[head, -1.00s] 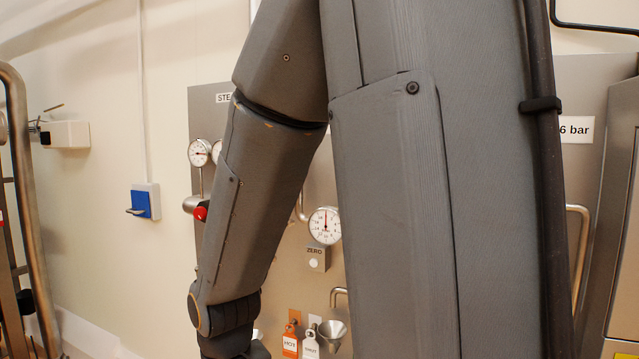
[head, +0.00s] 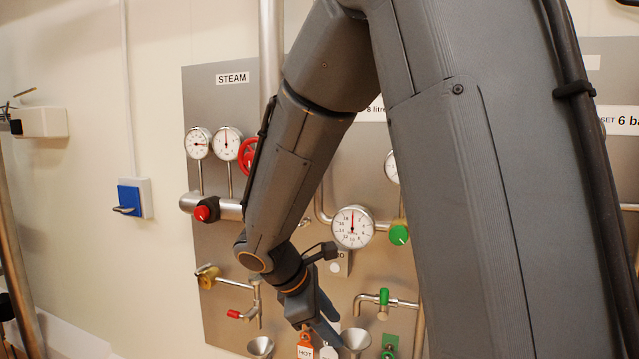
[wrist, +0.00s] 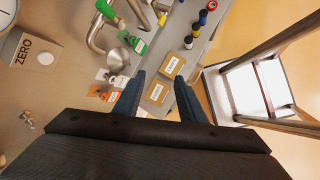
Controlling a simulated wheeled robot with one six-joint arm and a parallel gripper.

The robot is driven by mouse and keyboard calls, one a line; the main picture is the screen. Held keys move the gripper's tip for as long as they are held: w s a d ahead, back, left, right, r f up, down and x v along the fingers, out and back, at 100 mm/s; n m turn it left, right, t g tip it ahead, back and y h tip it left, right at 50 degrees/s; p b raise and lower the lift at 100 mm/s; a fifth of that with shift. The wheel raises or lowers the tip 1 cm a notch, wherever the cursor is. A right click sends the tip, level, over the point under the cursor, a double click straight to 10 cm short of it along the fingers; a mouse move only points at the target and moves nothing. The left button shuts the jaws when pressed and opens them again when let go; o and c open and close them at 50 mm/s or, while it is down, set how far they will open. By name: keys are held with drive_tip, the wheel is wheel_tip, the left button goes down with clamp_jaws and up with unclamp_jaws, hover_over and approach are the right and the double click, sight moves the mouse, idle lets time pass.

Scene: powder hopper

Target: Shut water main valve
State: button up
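No label in view names the water main valve, so I cannot tell which one it is. A green round knob (head: 399,235) sits on the pipe right of the lower gauge. A green lever (head: 384,300) stands on a small tap below it. My arm covers part of the panel between and to the right of them. My gripper (head: 325,322) hangs in front of the lower panel, left of and below both green handles. In the wrist view my gripper (wrist: 157,95) has its two dark fingers apart, with nothing seen between them.
The steel panel (head: 225,100) carries a red steam knob (head: 206,211), a red handwheel (head: 248,156), gauges and a red-handled tap (head: 236,314). A stool-like frame (wrist: 255,90) stands at right in the wrist view.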

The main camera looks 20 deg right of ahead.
drive_tip(key=w+d+r+n+t+h+p, duration=0.1)
drive_tip(key=w+r+n+t+h, duration=0.4)
drive_tip(key=w+r, duration=0.65)
drive_tip(key=w+r+n+t+h, duration=0.4)
drive_tip(key=w+r+n, duration=0.4)
drive_tip(key=r, duration=0.6)
drive_tip(key=w+d+m+p, duration=0.1)
drive_tip(key=w+d+p, duration=0.2)
drive_tip(key=d, duration=0.3)
drive_tip(key=shift+w+d+y, duration=0.3)
drive_tip(key=shift+w+d, duration=0.05)
drive_tip(key=shift+w, duration=0.5)
clamp_jaws()
